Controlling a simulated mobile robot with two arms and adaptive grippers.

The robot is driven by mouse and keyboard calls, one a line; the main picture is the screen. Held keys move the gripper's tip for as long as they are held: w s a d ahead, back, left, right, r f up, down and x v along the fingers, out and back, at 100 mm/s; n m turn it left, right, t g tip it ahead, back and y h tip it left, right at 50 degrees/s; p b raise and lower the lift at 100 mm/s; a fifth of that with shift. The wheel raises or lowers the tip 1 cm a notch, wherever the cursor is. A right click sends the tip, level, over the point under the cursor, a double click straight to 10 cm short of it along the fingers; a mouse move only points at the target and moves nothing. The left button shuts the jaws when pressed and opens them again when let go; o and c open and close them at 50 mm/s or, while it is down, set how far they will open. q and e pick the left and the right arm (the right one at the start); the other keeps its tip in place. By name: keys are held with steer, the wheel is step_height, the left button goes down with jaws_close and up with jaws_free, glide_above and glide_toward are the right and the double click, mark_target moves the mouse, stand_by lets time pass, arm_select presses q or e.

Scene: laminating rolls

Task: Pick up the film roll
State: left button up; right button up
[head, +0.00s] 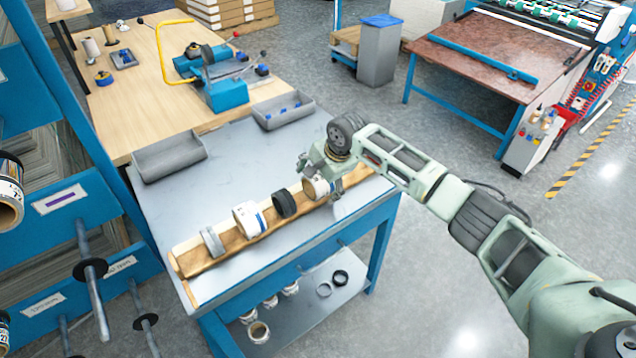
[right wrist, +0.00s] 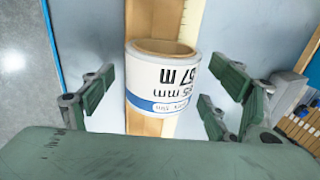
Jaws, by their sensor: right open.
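A white film roll (right wrist: 163,77) with printed text and a blue band sits on a wooden rack in the right wrist view. In the head view this roll (head: 316,188) is the rightmost on the wooden rack (head: 222,252). My right gripper (right wrist: 160,100) is open, its fingers on either side of the roll with gaps between. In the head view my right gripper (head: 325,180) is over that roll and partly hides it. Another white roll (head: 247,219), a black roll (head: 284,204) and a grey roll (head: 212,242) also sit on the rack. My left gripper does not show.
The rack lies along the front of a grey-topped blue table (head: 230,165). Two grey bins (head: 170,158) stand at its back. More rolls lie on the lower shelf (head: 310,318). A blue rack with spindles (head: 95,290) stands at the left.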

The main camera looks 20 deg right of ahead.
steer(key=shift+c, duration=0.7)
steer(key=c, duration=0.9)
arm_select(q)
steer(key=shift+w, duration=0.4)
arm_select(e)
steer(key=shift+c, duration=1.4)
steer(key=shift+r, duration=0.15)
